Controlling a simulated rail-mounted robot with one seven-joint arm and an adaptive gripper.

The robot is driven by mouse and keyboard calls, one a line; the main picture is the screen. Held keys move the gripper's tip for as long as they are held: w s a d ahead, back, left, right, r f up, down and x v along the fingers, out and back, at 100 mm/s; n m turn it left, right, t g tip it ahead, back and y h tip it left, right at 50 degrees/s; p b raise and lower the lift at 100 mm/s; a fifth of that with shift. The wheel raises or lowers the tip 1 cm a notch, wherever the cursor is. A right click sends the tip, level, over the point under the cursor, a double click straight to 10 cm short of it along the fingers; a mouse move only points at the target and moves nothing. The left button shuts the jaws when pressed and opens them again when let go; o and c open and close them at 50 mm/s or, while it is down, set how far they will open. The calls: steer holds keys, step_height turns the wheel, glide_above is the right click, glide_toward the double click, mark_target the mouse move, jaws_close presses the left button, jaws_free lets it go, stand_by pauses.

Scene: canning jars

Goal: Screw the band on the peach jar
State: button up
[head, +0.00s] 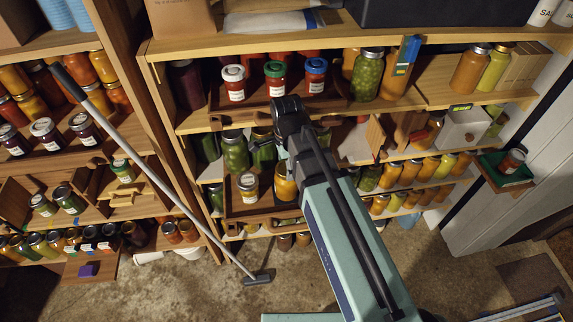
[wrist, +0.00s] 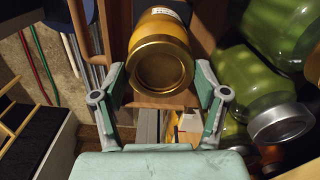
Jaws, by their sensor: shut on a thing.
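The peach jar (head: 286,188), with orange-yellow contents, stands in a wooden tray on the middle shelf in the head view, partly hidden behind my arm. In the wrist view the peach jar (wrist: 160,27) shows with its gold band (wrist: 161,65) on its mouth, facing the camera. My gripper (wrist: 161,82) has one finger on each side of the band and is shut on it. In the head view my gripper (head: 283,160) is above the jar, mostly hidden by the arm. How far the band is threaded cannot be told.
A labelled jar (head: 248,187) stands just left of the peach jar, with a green jar (head: 235,152) behind it. Jars with white, green (head: 275,80) and blue lids stand on the shelf above. Large green jars (wrist: 262,95) are close on the right in the wrist view.

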steer(key=m, duration=0.4)
steer(key=shift+m, duration=0.3)
